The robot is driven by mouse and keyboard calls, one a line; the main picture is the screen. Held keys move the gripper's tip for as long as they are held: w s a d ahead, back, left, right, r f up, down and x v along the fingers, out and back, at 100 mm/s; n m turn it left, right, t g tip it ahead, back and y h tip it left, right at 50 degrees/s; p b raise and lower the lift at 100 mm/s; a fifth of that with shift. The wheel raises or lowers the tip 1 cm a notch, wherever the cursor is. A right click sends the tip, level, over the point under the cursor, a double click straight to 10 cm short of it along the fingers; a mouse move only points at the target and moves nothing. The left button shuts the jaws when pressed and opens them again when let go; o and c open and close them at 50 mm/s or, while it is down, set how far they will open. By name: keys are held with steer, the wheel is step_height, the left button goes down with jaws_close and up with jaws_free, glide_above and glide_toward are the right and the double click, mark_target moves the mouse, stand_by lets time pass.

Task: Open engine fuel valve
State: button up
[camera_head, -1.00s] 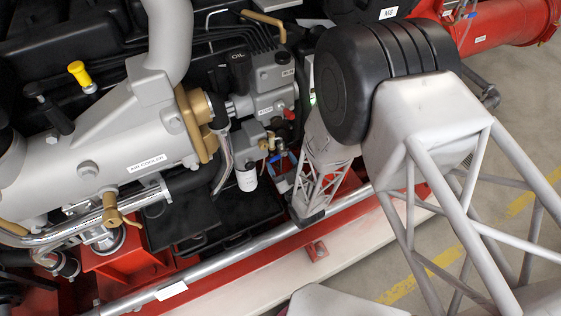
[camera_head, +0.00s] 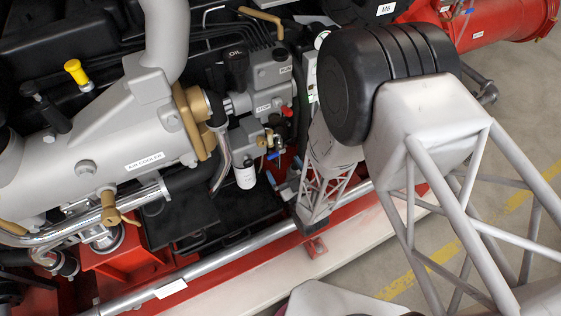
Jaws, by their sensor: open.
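A small blue handle (camera_head: 273,155) sits by brass fittings (camera_head: 270,141) under the grey pump block, right of the white filter. It appears to be the valve, but I cannot read a label on it. My gripper (camera_head: 272,180) is small in the picture, just below the blue handle, at the end of my grey lattice arm. It looks apart from the handle and holds nothing that I can see. Its fingers are open, though their detail is hard to make out. My forearm hides what lies behind it to the right.
A white filter (camera_head: 245,176) hangs close left of my gripper. A chrome rail (camera_head: 235,252) runs diagonally below it. The grey air cooler (camera_head: 110,135) fills the left, with a brass tap (camera_head: 110,207) below it. Open floor (camera_head: 520,150) lies at the right.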

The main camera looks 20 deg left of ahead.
steer(key=shift+v, duration=2.1)
steer(key=g+h, duration=0.2)
steer(key=h, duration=0.2)
glide_toward(277, 155)
steer(key=shift+w+a+r+m, duration=0.2)
steer(key=shift+w+a+m, duration=0.1)
steer(key=shift+w, duration=0.1)
steer(key=shift+w+a, duration=0.1)
steer(key=shift+x, duration=3.75)
steer(key=shift+f, duration=0.1)
steer(key=shift+c, duration=0.2)
